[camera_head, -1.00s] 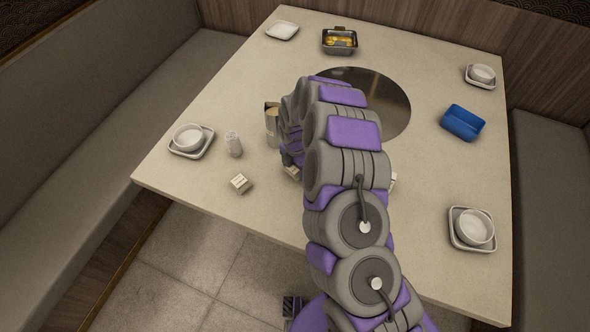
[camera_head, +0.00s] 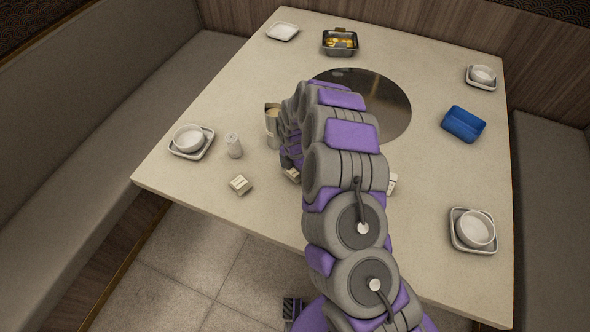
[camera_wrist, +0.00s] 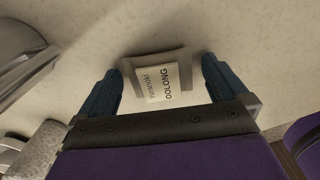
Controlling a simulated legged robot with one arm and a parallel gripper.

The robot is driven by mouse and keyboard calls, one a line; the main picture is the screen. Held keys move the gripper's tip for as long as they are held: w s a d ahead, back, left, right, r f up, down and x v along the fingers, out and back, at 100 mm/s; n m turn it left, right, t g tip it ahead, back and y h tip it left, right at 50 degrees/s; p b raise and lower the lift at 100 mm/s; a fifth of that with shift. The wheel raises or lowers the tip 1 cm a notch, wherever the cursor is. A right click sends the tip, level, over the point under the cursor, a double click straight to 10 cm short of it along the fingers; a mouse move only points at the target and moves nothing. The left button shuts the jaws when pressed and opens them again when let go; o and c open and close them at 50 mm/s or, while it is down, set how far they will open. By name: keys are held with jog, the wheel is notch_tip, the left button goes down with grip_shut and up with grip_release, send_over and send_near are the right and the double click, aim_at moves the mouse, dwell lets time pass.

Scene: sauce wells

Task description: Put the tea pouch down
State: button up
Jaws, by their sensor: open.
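The tea pouch (camera_wrist: 158,84) shows in the wrist view, a flat grey pouch with a pale label reading OOLONG. It appears to lie on the table top. My gripper (camera_wrist: 160,88) is open, with one dark blue finger on each side of the pouch and a visible gap to it on both sides.
A blue tray (camera_head: 462,124) is at right. A dark round plate (camera_head: 385,100) is set mid-table. The right side has free room.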

jog(key=s+d+r+m+p, duration=0.1)
jog(key=s+r+m, duration=0.2)
jog(key=r, duration=0.8)
jog(key=s+d+r+m+p, duration=0.1)
jog(key=s+r+m+p, duration=0.15)
jog(key=r, duration=0.75)
jog(key=s+d+r+m+g, duration=0.1)
jog(key=s+d+r+m, duration=0.5)
jog(key=s, duration=0.4)
jog(key=s+d+r+m, duration=0.4)
jog(key=s+r+m, duration=0.35)
jog(key=s, duration=0.35)
jog(key=s+d+r+m, duration=0.1)
jog(key=s+d+m, duration=0.3)
jog(key=s+m, duration=0.4)
jog(key=s+b, duration=0.1)
jog(key=s, duration=0.4)
jog(key=shift+s+d+r+m+g, duration=0.2)
jog(key=shift+m+g, duration=0.1)
jog(key=shift+g, duration=0.1)
jog(key=shift+c, duration=0.3)
